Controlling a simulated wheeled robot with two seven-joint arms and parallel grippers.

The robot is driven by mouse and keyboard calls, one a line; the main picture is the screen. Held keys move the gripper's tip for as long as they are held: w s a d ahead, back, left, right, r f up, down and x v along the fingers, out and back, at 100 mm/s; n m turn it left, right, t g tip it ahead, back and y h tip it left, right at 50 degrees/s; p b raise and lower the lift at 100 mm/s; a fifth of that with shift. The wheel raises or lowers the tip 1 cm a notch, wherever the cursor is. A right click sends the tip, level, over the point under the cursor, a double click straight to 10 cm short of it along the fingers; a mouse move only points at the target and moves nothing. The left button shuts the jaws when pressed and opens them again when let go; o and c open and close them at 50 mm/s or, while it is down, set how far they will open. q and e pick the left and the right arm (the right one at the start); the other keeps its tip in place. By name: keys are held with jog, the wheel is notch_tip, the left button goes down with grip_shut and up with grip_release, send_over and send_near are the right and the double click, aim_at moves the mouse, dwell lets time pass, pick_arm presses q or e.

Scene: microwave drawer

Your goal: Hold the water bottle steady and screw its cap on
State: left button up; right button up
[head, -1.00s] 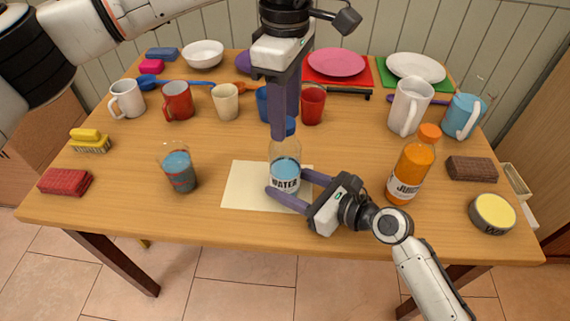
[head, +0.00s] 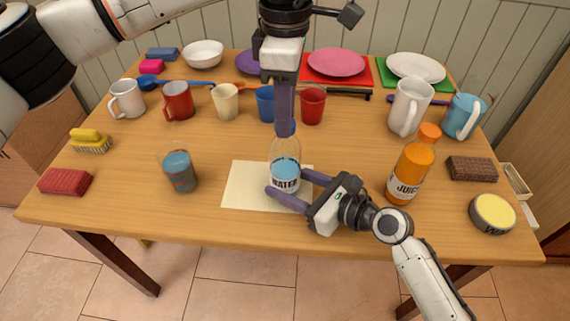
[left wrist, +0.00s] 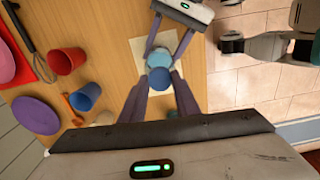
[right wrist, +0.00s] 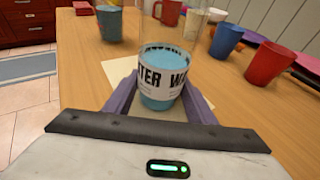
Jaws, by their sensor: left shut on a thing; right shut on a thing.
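The clear water bottle (head: 285,175), with blue water and a "WATER" label, stands upright on a pale sheet. It also shows in the right wrist view (right wrist: 163,78). My right gripper (head: 287,184) is shut on its lower body from the right. The blue cap (left wrist: 159,78) is between the fingers of my left gripper (left wrist: 160,84), which points straight down over the bottle. In the head view the left fingers (head: 285,132) reach the bottle's mouth and hide most of the cap. I cannot tell how far the cap sits on the neck.
An orange juice bottle (head: 411,170) stands right of my right gripper. A glass (head: 179,171) stands to the left. Blue (head: 265,103) and red (head: 312,105) cups stand close behind my left gripper. The pale sheet (head: 240,187) has bare room left of the bottle.

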pick_arm(q)
jog(key=m, duration=1.2)
jog(key=shift+m, duration=0.4)
jog(key=o, duration=1)
jog(key=shift+r, duration=2.5)
